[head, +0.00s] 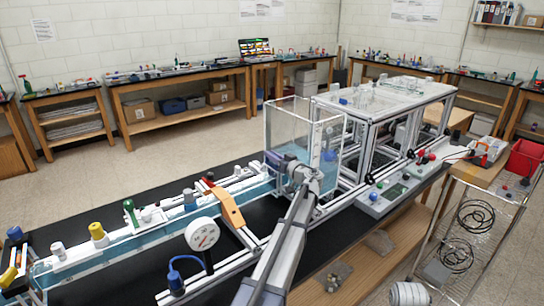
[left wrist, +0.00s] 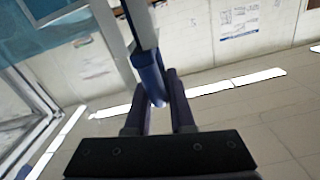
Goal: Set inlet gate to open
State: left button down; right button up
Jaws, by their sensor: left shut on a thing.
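My left gripper (head: 299,172) is at the near side of the clear water tank (head: 290,125) in the head view. In the left wrist view, the left gripper (left wrist: 154,100) is shut on a blue handle (left wrist: 148,75) joined to a pale upright bar (left wrist: 140,22). This looks like the inlet gate's handle, but no label is readable. My wrist hides the handle in the head view. I cannot tell how far the gate stands open. My right gripper is not in view.
A long water channel (head: 115,248) with a round dial gauge (head: 202,235) and an orange arch piece (head: 225,204) runs left of the tank. An aluminium frame (head: 385,130) stands to the right. A control panel (head: 385,198) lies on the bench's near edge.

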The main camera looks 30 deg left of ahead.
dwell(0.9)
pick_arm(q)
notch_tip(320, 180, up, 5)
jog(key=p, duration=0.5)
jog(key=shift+f, duration=0.1)
jog(key=c, duration=0.8)
grip_release()
jog(key=v, duration=0.8)
jog(key=shift+a, duration=0.1)
